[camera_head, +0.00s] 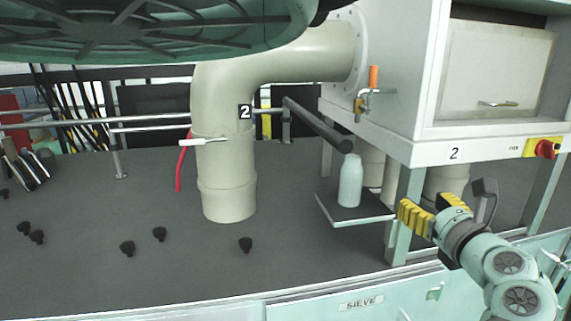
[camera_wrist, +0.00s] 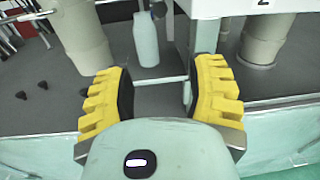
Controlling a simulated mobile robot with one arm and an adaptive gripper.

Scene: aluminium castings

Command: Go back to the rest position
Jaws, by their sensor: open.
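My gripper (camera_head: 432,212) is at the right of the head view, with yellow ridged fingers, in front of the white cabinet's leg. In the wrist view my gripper (camera_wrist: 160,92) has its two fingers spread apart with nothing between them. A pale green-white bottle (camera_head: 350,181) stands upright on a small platform (camera_head: 368,217) to the left of the gripper, apart from it. The bottle also shows in the wrist view (camera_wrist: 146,42), beyond the fingers.
A white cabinet (camera_head: 440,146) marked 2, with a red knob (camera_head: 546,149), stands above the gripper. A thick beige pipe (camera_head: 225,170) rises at the centre. Several black knobs (camera_head: 159,234) dot the grey top (camera_head: 90,275). A teal front marked SIEVE (camera_head: 362,303) runs along the near edge.

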